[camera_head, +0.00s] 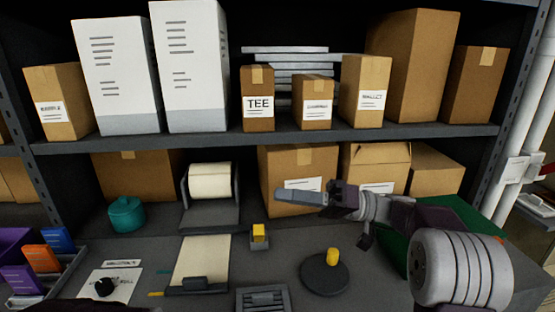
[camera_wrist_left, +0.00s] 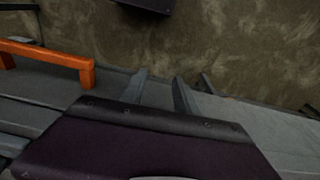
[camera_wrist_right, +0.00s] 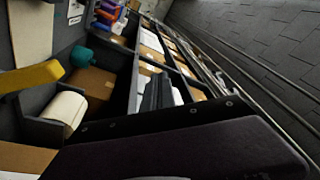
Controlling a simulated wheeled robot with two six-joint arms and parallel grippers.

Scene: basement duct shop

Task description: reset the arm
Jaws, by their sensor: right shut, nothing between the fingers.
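My right arm comes in from the right in the head view, and its gripper (camera_head: 302,196) is held in the air in front of the lower shelf boxes. Its fingers are together and hold nothing; they also show closed as a dark shape in the right wrist view (camera_wrist_right: 158,90). My left gripper (camera_wrist_left: 160,82) shows in the left wrist view with its two grey fingers apart and nothing between them.
A box marked TEE (camera_head: 257,110) and other cartons stand on the upper shelf. On the bench are a paper roll holder (camera_head: 209,213), a teal pot (camera_head: 126,214), a round dark base with a yellow knob (camera_head: 325,274) and a small yellow block (camera_head: 259,231). Coloured bins (camera_head: 42,258) stand left.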

